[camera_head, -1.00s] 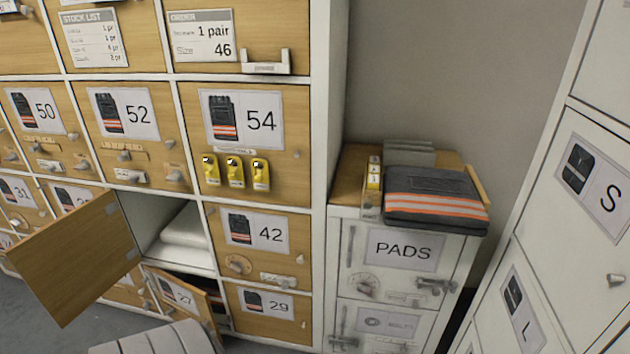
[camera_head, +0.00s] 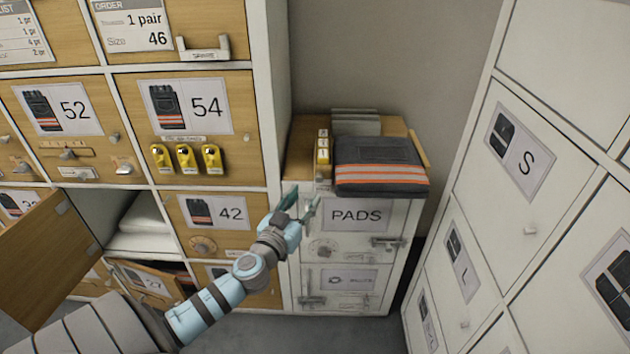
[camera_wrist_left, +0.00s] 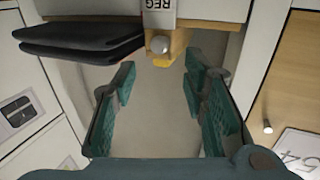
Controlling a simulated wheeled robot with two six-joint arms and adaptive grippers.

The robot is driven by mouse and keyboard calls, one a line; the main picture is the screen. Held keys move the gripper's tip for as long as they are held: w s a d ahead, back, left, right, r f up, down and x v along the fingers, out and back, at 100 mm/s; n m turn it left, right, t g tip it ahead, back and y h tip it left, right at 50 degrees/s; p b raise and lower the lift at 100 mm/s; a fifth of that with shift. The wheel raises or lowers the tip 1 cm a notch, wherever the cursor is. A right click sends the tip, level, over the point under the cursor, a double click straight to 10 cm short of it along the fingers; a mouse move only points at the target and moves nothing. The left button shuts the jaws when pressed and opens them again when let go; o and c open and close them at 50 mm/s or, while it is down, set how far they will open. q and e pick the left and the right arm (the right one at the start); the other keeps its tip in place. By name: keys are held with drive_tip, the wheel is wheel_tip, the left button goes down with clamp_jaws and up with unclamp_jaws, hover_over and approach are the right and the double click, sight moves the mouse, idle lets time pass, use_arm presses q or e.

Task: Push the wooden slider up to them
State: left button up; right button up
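The wooden slider (camera_wrist_left: 180,42) shows in the left wrist view as a light wood block with a round metal knob, beside a white label reading REG. In the head view, small yellow-and-white packs (camera_head: 322,150) stand in a row on the left part of the low cabinet's wooden top; the slider is hard to make out there. My left gripper (camera_head: 303,200) is open and empty, in front of the cabinet and below the packs. In the wrist view its green fingers (camera_wrist_left: 155,95) are apart, short of the knob. My right gripper is not in view.
A dark folded garment (camera_head: 375,160) with orange stripes lies right of the packs, overhanging the front edge. The PADS cabinet (camera_head: 400,218) is below. A wooden locker door (camera_head: 45,260) hangs open at left. White lockers (camera_head: 480,250) stand at right.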

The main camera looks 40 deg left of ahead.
sight(318, 180)
use_arm(q)
drive_tip(key=x, duration=0.7)
drive_tip(key=shift+w, duration=0.2)
drive_tip(key=shift+c, duration=0.2)
clamp_jaws()
